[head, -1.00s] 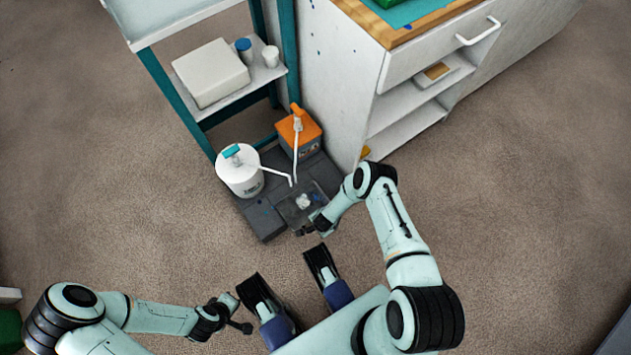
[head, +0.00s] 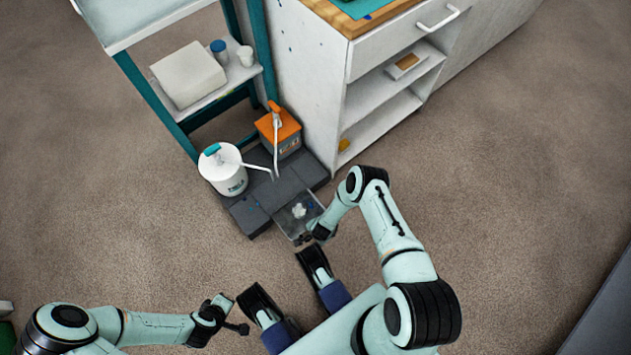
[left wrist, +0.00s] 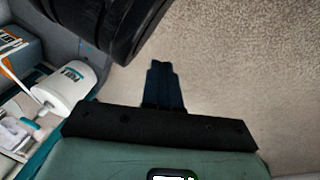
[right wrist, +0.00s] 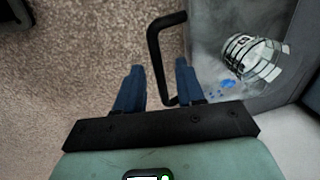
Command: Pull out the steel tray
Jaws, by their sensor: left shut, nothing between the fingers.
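The steel tray (head: 288,226) sticks out of the front of the low dark grey base. It holds a clear cup with black markings (right wrist: 250,58) and a blue smear. Its black loop handle (right wrist: 156,55) shows in the right wrist view. My right gripper (right wrist: 159,72) is at the handle, with fingers apart; the handle's bar runs between them, closer to the right finger, and a gap shows on its left. In the head view the right gripper (head: 308,238) is at the tray's front edge. My left gripper (left wrist: 160,68) is shut and empty above the floor.
A white pump jug (head: 222,172) and an orange pump container (head: 279,133) stand on the grey base (head: 250,213). A teal-framed shelf (head: 150,95) stands behind, and a white cabinet (head: 300,80) is to the right. Carpet in front is clear.

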